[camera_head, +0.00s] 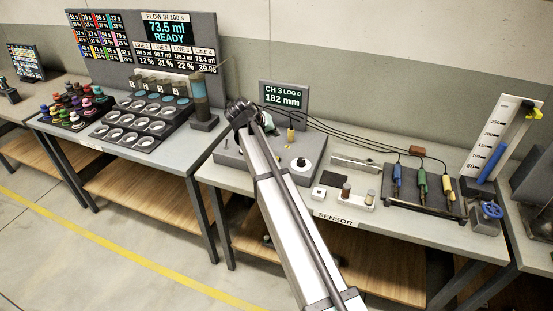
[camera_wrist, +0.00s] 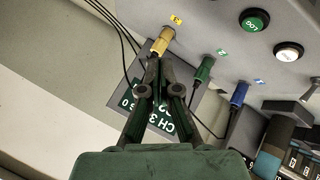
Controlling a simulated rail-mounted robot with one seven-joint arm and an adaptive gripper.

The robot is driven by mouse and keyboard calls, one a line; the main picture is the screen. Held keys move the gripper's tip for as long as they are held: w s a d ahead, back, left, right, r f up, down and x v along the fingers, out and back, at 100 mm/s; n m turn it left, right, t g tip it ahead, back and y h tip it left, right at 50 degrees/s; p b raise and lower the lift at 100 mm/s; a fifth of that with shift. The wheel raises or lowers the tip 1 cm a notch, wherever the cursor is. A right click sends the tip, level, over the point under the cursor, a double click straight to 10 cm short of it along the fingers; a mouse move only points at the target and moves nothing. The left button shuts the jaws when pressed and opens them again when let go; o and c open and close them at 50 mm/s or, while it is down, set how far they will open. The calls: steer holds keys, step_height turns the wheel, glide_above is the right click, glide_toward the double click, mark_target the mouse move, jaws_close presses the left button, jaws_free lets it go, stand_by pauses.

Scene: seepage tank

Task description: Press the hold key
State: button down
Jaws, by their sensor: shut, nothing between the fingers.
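In the wrist view a white round button (camera_wrist: 288,51) sits on the grey meter box (camera_wrist: 225,38), its small label too blurred to read; I cannot tell for sure that it is the hold key. Beside it is a green round button (camera_wrist: 254,20) reading LOG. My gripper (camera_wrist: 162,68) is shut and empty, with its tips close to the yellow plug (camera_wrist: 164,38) at socket 3, apart from both buttons. In the head view my gripper (camera_head: 240,112) is over the back of the meter box (camera_head: 228,157), and my arm hides both buttons.
A green plug (camera_wrist: 203,70) and a blue plug (camera_wrist: 238,95) stand beside the yellow one, with black cables trailing. The display (camera_head: 284,99) behind reads CH 3 LOG 0, 182 mm. A white dial (camera_head: 301,168) is right of my arm; a tall cylinder (camera_head: 201,100) stands left.

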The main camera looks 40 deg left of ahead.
steer(key=shift+f+b, duration=1.5)
steer(key=shift+f, duration=2.95)
steer(key=shift+f+b, duration=0.35)
steer(key=shift+f, duration=0.05)
steer(key=shift+f, duration=0.4)
steer(key=shift+r, duration=0.85)
steer(key=shift+r, duration=0.1)
steer(key=shift+r+p, duration=0.65)
steer(key=shift+r, duration=1.75)
